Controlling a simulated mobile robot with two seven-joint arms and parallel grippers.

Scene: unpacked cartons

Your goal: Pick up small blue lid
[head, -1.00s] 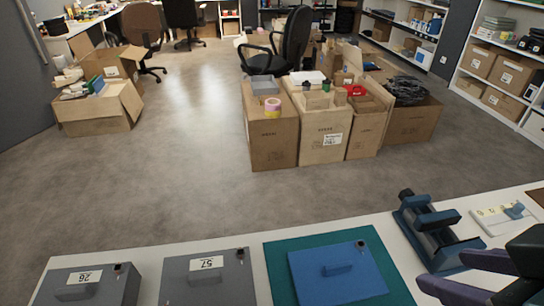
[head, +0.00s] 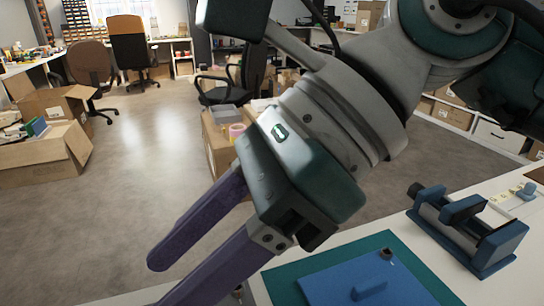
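A flat blue lid (head: 335,288) with a raised blue handle (head: 370,286) lies on a teal mat (head: 283,289) on the white table at the bottom centre. A much smaller blue piece (head: 526,190) sits on a pale plate at the far right; I cannot tell which of the two is the small blue lid. My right gripper (head: 165,281) reaches across the middle from the upper right, its two purple fingers apart and nothing seen between them. It is up and left of the flat lid, apart from it in the picture. My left gripper is out of view.
A blue and grey device (head: 465,230) stands on the table right of the mat. My arm hides much of the table's far edge and the cartons behind.

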